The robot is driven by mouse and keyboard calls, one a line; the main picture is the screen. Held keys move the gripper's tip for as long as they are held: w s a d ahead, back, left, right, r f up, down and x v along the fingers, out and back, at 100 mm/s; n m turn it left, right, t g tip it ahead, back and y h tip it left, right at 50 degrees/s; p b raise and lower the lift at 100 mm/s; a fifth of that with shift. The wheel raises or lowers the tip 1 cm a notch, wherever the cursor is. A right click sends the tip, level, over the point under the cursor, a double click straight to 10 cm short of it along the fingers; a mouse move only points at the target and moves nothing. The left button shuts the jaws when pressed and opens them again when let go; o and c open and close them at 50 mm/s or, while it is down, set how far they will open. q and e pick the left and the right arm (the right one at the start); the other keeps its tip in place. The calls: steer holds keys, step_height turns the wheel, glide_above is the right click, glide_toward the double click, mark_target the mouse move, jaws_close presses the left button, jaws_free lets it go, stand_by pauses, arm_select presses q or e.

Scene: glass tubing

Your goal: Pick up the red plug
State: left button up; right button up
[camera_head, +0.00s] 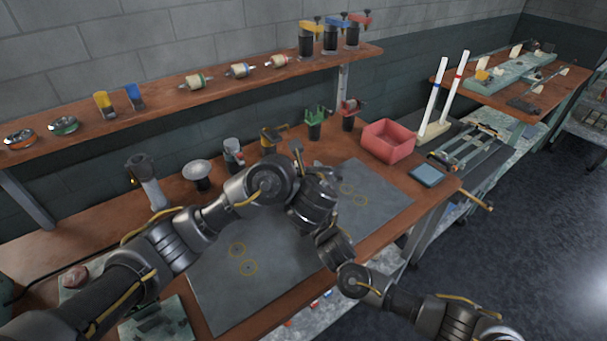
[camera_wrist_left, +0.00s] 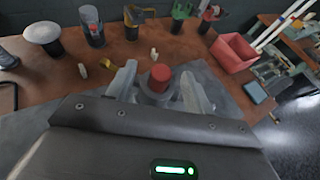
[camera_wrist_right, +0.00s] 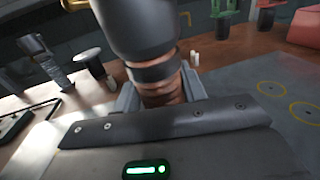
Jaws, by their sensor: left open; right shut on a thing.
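The red plug (camera_wrist_left: 160,76) shows in the left wrist view as a short red cylinder on top of a grey round body. My left gripper (camera_wrist_left: 160,92) is open, with one finger on each side of the plug; I cannot tell if either touches. My right gripper (camera_wrist_right: 161,98) is shut on a reddish-brown ringed piece (camera_wrist_right: 162,92), just below a large dark cylinder that fills the upper middle of the right wrist view. In the head view both grippers and the plug are hidden behind my arms.
A grey mat (camera_head: 225,290) with yellow rings covers the middle of the wooden bench. Along its back stand a white-topped stand (camera_head: 196,170), a yellow clamp (camera_head: 270,136) and a green one (camera_head: 315,118). A red bin (camera_head: 388,141) and blue pad (camera_head: 427,174) are at the right.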

arm_select(q)
steer(key=shift+x, duration=2.55)
steer(key=shift+d+f, duration=0.1)
steer(key=c, duration=1.1)
step_height(320, 180, up, 10)
